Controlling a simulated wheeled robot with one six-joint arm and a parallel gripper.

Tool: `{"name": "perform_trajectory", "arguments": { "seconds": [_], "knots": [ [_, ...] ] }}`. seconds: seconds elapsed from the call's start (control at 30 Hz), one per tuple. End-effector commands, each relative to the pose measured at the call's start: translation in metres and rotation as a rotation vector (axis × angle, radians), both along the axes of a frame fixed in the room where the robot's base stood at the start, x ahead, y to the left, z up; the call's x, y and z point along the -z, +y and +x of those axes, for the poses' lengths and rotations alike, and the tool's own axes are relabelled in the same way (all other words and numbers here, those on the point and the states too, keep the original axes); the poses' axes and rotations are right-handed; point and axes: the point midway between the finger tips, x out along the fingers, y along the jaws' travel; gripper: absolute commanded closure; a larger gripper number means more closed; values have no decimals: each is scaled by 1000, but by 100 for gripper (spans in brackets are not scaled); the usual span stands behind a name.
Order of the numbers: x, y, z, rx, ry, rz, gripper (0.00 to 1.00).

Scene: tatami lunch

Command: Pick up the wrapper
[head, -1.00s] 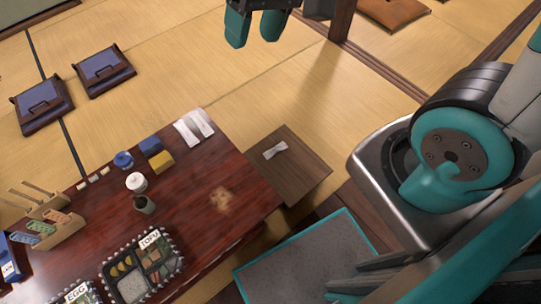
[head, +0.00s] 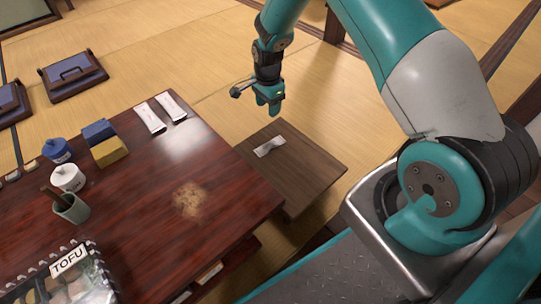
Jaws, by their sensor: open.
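A small white wrapper (head: 269,147), twisted or pinched near its middle, lies on a low brown wooden side table (head: 312,172) beside the dark red dining table. My gripper (head: 268,108) is above and behind the wrapper in the head view, apart from it. Its teal fingers point down. It is open with nothing seen between the fingers. Two white paper packets (head: 160,114) lie on the far corner of the dining table.
The dark red table (head: 150,225) fills the lower left, with a light brown stain, a pen cup (head: 70,208), lidded pots, blue and yellow blocks and a TOFU box (head: 65,280). Floor cushions (head: 72,75) lie on the open tatami behind.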

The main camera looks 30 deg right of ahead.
Motion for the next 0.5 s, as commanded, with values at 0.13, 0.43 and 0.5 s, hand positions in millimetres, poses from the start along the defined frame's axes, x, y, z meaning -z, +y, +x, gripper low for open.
{"name": "perform_trajectory", "arguments": {
  "seconds": [0.13, 0.43, 0.5],
  "knots": [
    [29, -3, 0, 22, 3, -4, 47],
    [98, -2, 0, 19, 3, -3, 47],
    [111, -2, 0, 18, 4, -3, 47]
  ]
}}
